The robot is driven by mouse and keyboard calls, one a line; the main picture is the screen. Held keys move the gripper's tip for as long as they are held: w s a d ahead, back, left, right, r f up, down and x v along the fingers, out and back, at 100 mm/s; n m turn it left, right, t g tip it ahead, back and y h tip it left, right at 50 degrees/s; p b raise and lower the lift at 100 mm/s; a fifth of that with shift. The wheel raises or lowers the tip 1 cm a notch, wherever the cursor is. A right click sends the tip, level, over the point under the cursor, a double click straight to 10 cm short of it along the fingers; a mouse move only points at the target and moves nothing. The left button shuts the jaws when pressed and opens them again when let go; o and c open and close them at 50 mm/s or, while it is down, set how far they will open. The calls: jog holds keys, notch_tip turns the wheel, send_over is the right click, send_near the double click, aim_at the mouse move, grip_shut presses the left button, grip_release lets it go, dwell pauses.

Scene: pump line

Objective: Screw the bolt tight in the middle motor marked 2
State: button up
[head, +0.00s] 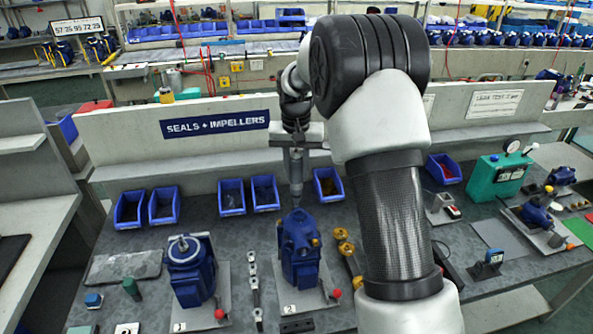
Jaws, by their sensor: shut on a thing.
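The blue middle motor (299,262) stands upright on a pale plate (315,299) marked 2, with a red knob at the plate's corner. My gripper (295,150) is above this motor, shut on a grey cylindrical driver tool (296,172). The tool points straight down, and its thin tip ends at or just above the top of the motor. I cannot tell whether the tip touches. The bolt is too small or hidden to make out.
Another blue motor (191,272) stands left on a plate marked 1. A row of small metal parts (253,283) lies between the motors. Brass-coloured pieces (344,243) lie to the right. Blue bins (231,196) line the back, below the sign (215,124). A teal box (498,175) stands right.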

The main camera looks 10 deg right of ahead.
aim_at(297, 150)
jog(key=shift+r+p, duration=1.15)
jog(key=shift+r, duration=1.9)
